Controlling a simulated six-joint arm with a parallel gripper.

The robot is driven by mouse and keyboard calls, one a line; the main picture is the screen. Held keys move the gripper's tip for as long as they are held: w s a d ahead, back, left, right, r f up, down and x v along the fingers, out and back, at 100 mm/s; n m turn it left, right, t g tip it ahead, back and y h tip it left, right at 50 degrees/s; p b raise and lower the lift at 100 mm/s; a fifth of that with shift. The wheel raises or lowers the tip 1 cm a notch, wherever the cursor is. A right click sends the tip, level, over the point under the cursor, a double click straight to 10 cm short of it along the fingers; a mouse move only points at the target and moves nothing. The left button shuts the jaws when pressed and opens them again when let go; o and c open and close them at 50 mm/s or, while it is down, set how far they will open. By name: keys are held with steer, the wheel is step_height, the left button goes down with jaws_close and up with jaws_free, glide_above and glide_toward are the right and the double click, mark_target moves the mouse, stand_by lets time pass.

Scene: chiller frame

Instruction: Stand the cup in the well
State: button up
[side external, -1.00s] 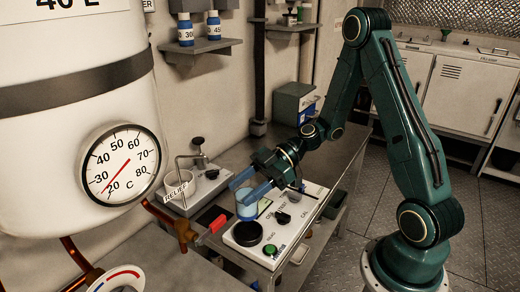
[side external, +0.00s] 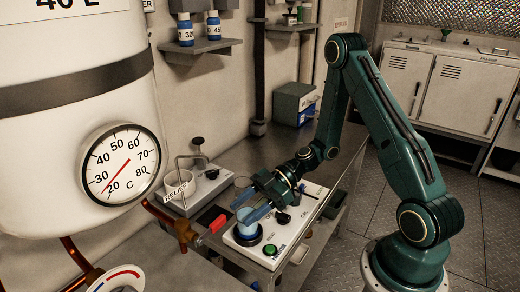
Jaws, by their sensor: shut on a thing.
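A clear cup with blue contents (side external: 247,230) stands upright at the black round well of the white panel box. It covers most of the well, and I cannot tell whether its base rests on the bottom or hangs just above. My gripper (side external: 250,213) comes in from the upper right with its blue fingers shut on the cup near its rim. The white panel box (side external: 290,222) sits on the bench, with a green button (side external: 269,250) and black knobs on its top.
A relief fixture (side external: 196,180) with a bent pipe is to the left, and a red-handled valve (side external: 213,228) is close by at the left. A green box (side external: 294,103) stands at the back of the bench.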

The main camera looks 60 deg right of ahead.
steer(key=shift+f, duration=0.4)
steer(key=shift+f, duration=0.15)
steer(key=o, duration=1.1)
steer(key=shift+o, duration=0.2)
steer(key=shift+d+r, duration=0.2)
steer(key=shift+r, duration=0.05)
steer(key=v, duration=1.1)
steer(key=shift+s+d, duration=0.2)
steer(key=shift+d, duration=0.05)
steer(key=shift+a+r, duration=0.1)
